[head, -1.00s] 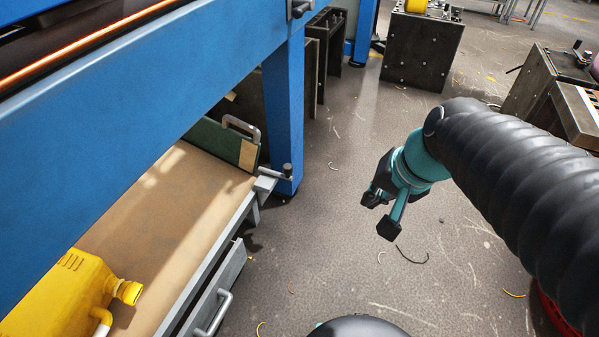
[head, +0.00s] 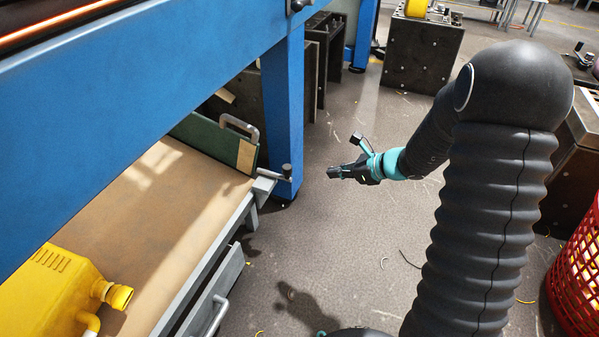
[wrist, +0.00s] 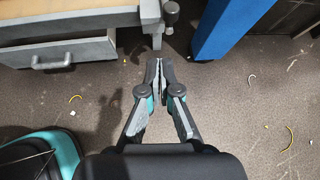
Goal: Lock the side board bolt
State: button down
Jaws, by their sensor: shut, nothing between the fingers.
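The bolt (head: 287,172) is a grey rod with a dark knob at the front right corner of the shelf, beside the blue leg. The green side board (head: 205,142) with a grey handle stands upright at the shelf's far end. My gripper (head: 330,172) is shut and empty, a short way right of the bolt knob and apart from it. In the wrist view, my gripper's fingertips (wrist: 158,62) meet just below the dark bolt knob (wrist: 171,10). Whether the bolt is engaged cannot be told.
A yellow jerry can (head: 50,290) lies on the tan shelf (head: 140,210). A drawer (head: 215,295) is below the shelf. The blue leg (head: 284,110) stands close behind the bolt. A red basket (head: 578,275) is at the right. Floor between is clear.

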jog(key=shift+w+d+f+m, duration=0.15)
jog(key=shift+w+f+m, duration=0.2)
jog(key=shift+f, duration=0.15)
jog(key=shift+w+d+f+m, duration=0.15)
jog(key=shift+w+f+m, duration=0.2)
jog(key=shift+f, duration=0.15)
jog(key=shift+a, duration=0.1)
jog(key=w+r+x, duration=0.1)
jog(key=x, duration=1.2)
jog(key=shift+a+r, duration=0.3)
jog(key=shift+a, duration=0.25)
